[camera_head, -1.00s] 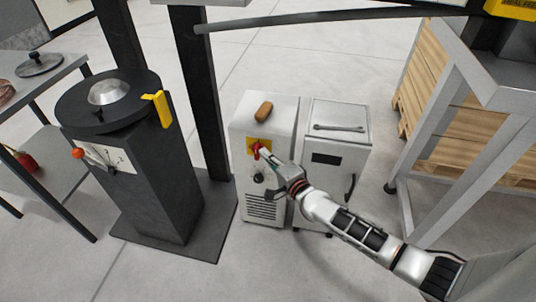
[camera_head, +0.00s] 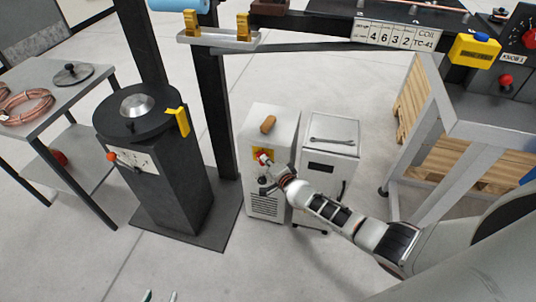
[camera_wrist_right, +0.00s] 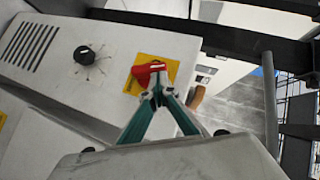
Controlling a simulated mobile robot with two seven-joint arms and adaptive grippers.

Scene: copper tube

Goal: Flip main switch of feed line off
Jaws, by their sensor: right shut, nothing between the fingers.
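The feed line's main switch, a red rotary handle (camera_head: 263,157) on a yellow plate, sits on the front of a white cabinet (camera_head: 272,130). In the right wrist view the red handle (camera_wrist_right: 146,76) lies across the yellow plate (camera_wrist_right: 168,66). My right gripper (camera_head: 267,163) is shut and empty, its teal fingers meeting right at the handle (camera_wrist_right: 158,84); I cannot tell whether they touch it. The tips partly cover the handle's end. My left gripper (camera_head: 160,296) shows only two teal fingertips, apart, at the bottom edge, away from the cabinet.
A black knob (camera_wrist_right: 84,55) and vent slots are on the same cabinet face. A second white cabinet (camera_head: 331,145) with a wrench on top stands to the right. A dark pedestal (camera_head: 168,185) stands left, a metal-framed table (camera_head: 495,120) right. The floor in front is clear.

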